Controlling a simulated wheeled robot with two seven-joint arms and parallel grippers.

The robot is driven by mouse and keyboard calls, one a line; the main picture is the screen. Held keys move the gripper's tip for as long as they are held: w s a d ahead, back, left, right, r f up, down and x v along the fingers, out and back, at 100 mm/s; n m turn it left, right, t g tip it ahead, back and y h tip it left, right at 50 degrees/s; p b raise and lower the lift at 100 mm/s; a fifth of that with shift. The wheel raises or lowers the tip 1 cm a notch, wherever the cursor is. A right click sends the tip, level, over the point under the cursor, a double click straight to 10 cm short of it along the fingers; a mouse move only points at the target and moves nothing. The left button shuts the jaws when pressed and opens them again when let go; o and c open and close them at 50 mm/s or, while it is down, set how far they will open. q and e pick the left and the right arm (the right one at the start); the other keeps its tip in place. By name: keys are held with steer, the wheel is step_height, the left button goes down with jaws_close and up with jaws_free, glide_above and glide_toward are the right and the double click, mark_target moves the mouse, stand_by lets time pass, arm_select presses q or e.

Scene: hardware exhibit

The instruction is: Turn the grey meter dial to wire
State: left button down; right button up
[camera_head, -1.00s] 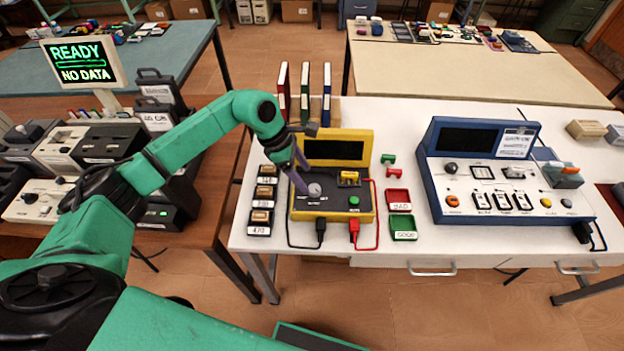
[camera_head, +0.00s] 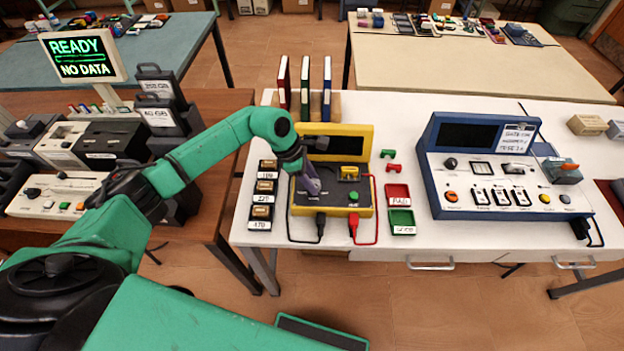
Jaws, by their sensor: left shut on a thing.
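The yellow meter (camera_head: 345,206) sits on the white table, with a dark blank screen on its raised back. Its grey dial is on the left of the dark front panel, mostly hidden behind my left gripper's fingers. My left gripper (camera_head: 312,187) comes down onto the dial from the upper left and is shut on it. The dial's pointer and most of the labels around it are covered or too small to read. My right gripper is not in view.
A green button (camera_head: 353,197) and a yellow part (camera_head: 349,172) are beside the dial. Black and red leads plug into the meter's front. Labelled black trays (camera_head: 260,225) stand left, red (camera_head: 398,195) and green (camera_head: 401,222) bins right. A blue instrument (camera_head: 433,196) stands further right.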

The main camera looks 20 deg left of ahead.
arm_select(q)
steer(key=m+g+b, duration=0.1)
steer(key=m+b, duration=0.2)
steer(key=b, duration=0.1)
steer(key=m+g+b, duration=0.1)
steer(key=m+b, duration=0.2)
steer(key=b, duration=0.2)
steer(key=m+g+b, duration=0.1)
steer(key=m+b, duration=0.1)
steer(key=b, duration=0.3)
steer(key=shift+w+d+f+m, duration=0.1)
steer(key=shift+w+f+m, duration=0.05)
steer(key=shift+w+m, duration=0.2)
steer(key=shift+m+y+b, duration=0.3)
steer(key=shift+m+b, duration=0.05)
steer(key=shift+m, duration=0.1)
steer(key=shift+m+g+b, duration=0.5)
steer(key=shift+m, duration=0.4)
steer(key=shift+r+m+y, duration=0.25)
steer(key=shift+m+y, duration=0.15)
steer(key=shift+m, duration=0.5)
steer(key=m, duration=0.2)
steer(key=m+g+y, duration=0.1)
steer(key=m, duration=0.1)
steer(key=shift+d+m+y, duration=0.15)
steer(key=shift+m+y, duration=0.15)
steer(key=shift+c, duration=2.1)
jaws_free()
